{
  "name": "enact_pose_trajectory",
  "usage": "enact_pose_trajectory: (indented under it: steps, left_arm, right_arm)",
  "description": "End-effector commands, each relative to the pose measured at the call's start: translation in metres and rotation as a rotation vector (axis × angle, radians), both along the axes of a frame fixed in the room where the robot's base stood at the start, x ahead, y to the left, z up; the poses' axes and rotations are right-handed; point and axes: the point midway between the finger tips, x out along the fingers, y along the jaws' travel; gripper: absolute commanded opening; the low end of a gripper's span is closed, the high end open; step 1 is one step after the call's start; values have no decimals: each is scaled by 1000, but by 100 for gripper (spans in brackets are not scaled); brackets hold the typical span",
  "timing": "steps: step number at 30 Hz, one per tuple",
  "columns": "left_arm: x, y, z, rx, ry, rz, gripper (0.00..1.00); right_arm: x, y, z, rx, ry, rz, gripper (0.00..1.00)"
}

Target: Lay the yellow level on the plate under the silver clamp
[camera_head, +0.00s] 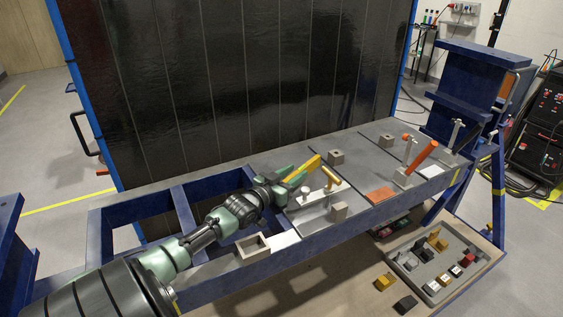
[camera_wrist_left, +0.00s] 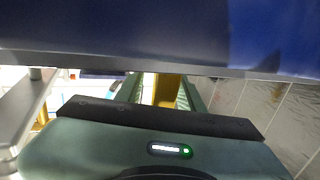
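The yellow level (camera_head: 304,169) is a slim yellow bar, held tilted above the bench between the green fingers of my left gripper (camera_head: 292,178). It also shows between the fingers in the left wrist view (camera_wrist_left: 167,90). A clamp with silver upright parts (camera_head: 455,137) stands at the bench's right end, well to the right of my gripper; it looks like the silver clamp. A pale plate (camera_head: 432,171) lies by its foot. A brass-coloured clamp (camera_head: 331,178) is just right of the gripper. My right gripper is not in view.
An orange-handled clamp (camera_head: 418,160) and an orange plate (camera_head: 381,194) lie between the gripper and the silver clamp. Small grey blocks (camera_head: 336,157) stand on the bench. A tall black panel (camera_head: 240,80) rises behind. A parts tray (camera_head: 415,262) sits below.

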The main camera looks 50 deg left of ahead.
Motion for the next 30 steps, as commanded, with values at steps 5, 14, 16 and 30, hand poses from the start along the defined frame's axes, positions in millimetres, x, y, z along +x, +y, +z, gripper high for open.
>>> enact_pose_trajectory:
  steps: [5, 14, 16, 30]
  left_arm:
    - [-37, -4, -2, -2, 5, 0, 38]
    - [-90, -10, 2, 0, 3, 0, 38]
    - [-96, -11, 3, 0, 3, 0, 38]
    - [-104, -12, 6, 0, 0, 0, 38]
  right_arm:
    - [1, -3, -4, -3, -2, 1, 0]
    - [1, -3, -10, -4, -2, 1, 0]
    - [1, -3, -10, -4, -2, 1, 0]
    - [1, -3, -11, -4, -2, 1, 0]
